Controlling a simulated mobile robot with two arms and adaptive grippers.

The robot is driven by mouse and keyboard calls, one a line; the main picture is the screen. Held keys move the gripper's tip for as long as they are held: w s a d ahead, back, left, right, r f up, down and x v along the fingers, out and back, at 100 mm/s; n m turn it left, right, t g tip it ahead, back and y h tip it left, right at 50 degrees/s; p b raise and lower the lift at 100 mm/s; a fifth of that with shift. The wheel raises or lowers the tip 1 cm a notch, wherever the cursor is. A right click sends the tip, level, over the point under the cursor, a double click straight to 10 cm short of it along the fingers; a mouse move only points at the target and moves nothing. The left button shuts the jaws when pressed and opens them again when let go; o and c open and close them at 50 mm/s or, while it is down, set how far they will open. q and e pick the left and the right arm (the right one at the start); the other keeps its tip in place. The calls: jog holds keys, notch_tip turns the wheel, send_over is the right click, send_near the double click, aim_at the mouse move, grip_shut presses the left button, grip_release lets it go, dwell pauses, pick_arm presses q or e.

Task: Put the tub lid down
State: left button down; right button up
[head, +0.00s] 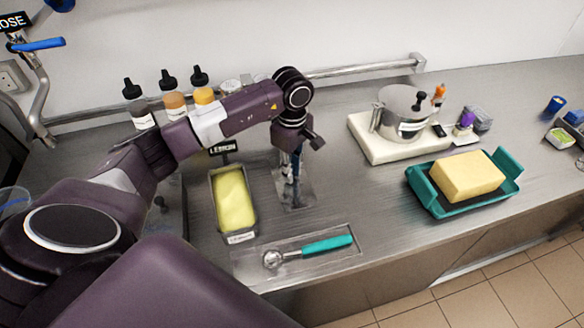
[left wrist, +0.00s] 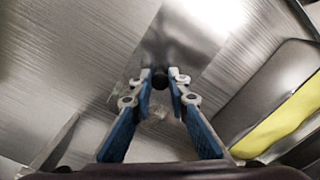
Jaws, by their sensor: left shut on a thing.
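My left gripper (head: 292,180) reaches down over the counter, right of the tub of yellow ice cream (head: 235,200). Its blue fingers, clear in the left wrist view (left wrist: 161,84), are shut on a small dark knob (left wrist: 160,79). The knob seems to belong to the tub lid (head: 297,202), a clear or shiny grey rectangular plate below the fingers. I cannot tell whether the lid touches the counter. The tub is uncovered, and its edge also shows in the left wrist view (left wrist: 285,120). My right gripper is not in view.
A scoop with a teal handle (head: 327,243) lies on a tray at the front edge. A steel pot (head: 402,112) stands on a white board; a teal tray (head: 440,205) holds a yellow block. Bottles (head: 174,101) stand behind my arm. The counter between lid and teal tray is clear.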

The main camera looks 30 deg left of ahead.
pick_arm(q)
jog(key=shift+f, duration=0.1)
jog(key=shift+f, duration=0.1)
jog(key=c, duration=1.8)
grip_release()
jog(key=shift+c, duration=0.2)
jog(key=shift+r, duration=0.25)
notch_tip(320, 180, up, 12)
jog(key=b, duration=0.4)
